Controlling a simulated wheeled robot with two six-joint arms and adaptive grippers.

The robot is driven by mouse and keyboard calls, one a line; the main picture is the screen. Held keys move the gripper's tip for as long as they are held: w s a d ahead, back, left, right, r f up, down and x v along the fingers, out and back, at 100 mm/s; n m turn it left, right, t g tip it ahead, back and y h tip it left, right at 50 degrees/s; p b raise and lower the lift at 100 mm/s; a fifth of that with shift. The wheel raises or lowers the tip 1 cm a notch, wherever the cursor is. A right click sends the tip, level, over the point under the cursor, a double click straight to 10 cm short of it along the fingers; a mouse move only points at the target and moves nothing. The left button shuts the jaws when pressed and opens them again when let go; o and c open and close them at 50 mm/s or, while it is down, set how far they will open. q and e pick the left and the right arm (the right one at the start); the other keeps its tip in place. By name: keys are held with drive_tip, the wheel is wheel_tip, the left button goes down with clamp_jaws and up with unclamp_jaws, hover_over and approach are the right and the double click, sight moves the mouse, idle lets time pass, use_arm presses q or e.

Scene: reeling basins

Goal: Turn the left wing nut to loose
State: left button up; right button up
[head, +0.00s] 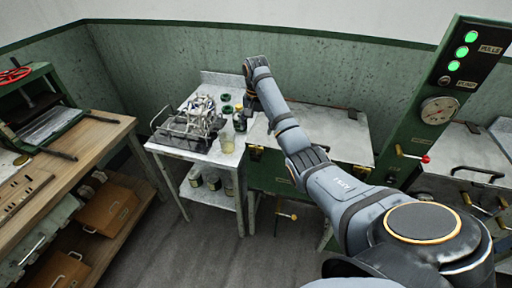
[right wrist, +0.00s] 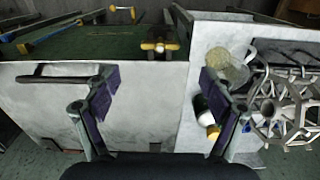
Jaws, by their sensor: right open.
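A brass wing nut (right wrist: 160,46) shows in the right wrist view, at the edge between the pale lid and the green front of the basin, ahead of my open fingers. In the head view a small brass fitting (head: 255,152) at the basin's left front edge looks like the same wing nut. Its exact turn angle is too small to tell. My right gripper (right wrist: 160,82) is open and empty, its two fingers spread above the pale lid (right wrist: 140,120), apart from the wing nut. My left gripper is not in view.
A side table (head: 178,150) left of the basin holds a wire rack (head: 200,115), a glass beaker (head: 227,142) and small jars. A brass-ended lever (head: 287,215) sticks out below the basin. A green control post (head: 440,100) stands right. The floor ahead is clear.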

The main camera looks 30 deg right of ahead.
sight(256, 146)
wheel_tip(256, 146, down, 5)
drive_tip(key=b, duration=0.3)
drive_tip(key=shift+r, duration=0.1)
drive_tip(key=shift+f+p, duration=0.3)
drive_tip(key=shift+p, duration=0.5)
wheel_tip(256, 146, down, 2)
drive_tip(key=shift+f, duration=0.15)
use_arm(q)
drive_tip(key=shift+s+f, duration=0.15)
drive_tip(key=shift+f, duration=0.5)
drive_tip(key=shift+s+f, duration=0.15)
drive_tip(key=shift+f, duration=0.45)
use_arm(e)
drive_tip(key=shift+f, duration=0.45)
